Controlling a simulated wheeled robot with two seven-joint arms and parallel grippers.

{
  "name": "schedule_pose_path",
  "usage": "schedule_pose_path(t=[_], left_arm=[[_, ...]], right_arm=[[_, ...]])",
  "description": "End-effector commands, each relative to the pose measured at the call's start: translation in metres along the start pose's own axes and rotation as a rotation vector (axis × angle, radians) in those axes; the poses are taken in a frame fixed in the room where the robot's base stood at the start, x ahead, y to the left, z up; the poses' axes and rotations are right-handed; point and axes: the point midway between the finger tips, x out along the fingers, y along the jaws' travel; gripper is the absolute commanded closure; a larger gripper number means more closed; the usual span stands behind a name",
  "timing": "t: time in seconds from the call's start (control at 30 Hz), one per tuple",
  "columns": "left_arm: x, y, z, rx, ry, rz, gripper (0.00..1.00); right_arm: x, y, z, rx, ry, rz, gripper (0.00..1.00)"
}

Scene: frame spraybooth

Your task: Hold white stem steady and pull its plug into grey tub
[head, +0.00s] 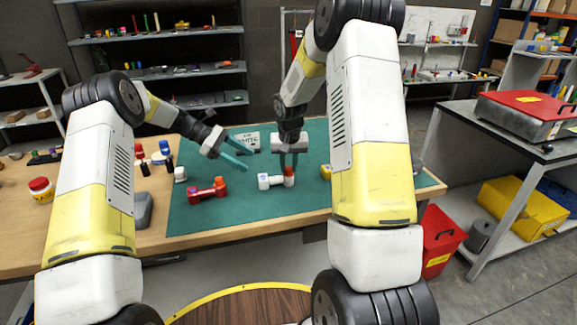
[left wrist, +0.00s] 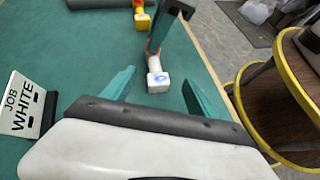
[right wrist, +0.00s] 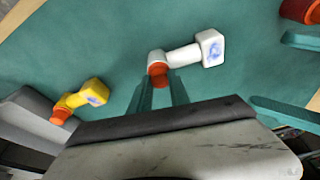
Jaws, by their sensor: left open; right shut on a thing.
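The white stem (head: 268,182) lies on the green mat, its blue-marked end to the left and its orange plug (head: 289,171) at the right end. My right gripper (head: 289,166) points down and is shut on the plug; the right wrist view shows the plug (right wrist: 158,72) between its fingertips. My left gripper (head: 249,161) is open and empty, above and left of the stem. In the left wrist view the stem's marked end (left wrist: 158,84) shows between the open fingers, apart from them. A grey box-like shape (right wrist: 32,110) shows in the right wrist view; I cannot tell whether it is the tub.
A yellow stem with an orange plug (right wrist: 80,99) lies near the white one. A red stem (head: 207,191) lies at the mat's left. A "JOB WHITE" sign (left wrist: 22,105) stands behind. A grey object (head: 143,208) sits at the table's left. My right arm hides the mat's right side.

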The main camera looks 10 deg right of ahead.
Motion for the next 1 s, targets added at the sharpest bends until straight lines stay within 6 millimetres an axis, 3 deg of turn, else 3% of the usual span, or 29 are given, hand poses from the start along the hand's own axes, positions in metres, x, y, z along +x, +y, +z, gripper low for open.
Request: schedule_pose_path(t=[0.1,0.27,0.47,1.0], left_arm=[[0.015,0.006,-0.016,-0.058,-0.049,-0.003,0.32],[0.025,0.009,-0.024,-0.093,-0.079,-0.005,0.32],[0.040,0.009,-0.023,-0.098,-0.084,-0.007,0.32],[0.113,0.009,-0.018,-0.097,-0.082,-0.007,0.32]], right_arm=[[0.000,0.000,0.000,0.000,0.000,0.000,1.00],[0.000,0.000,0.000,0.000,0.000,0.000,1.00],[0.000,0.000,0.000,0.000,0.000,0.000,1.00],[0.000,0.000,0.000,0.000,-0.001,0.000,1.00]])
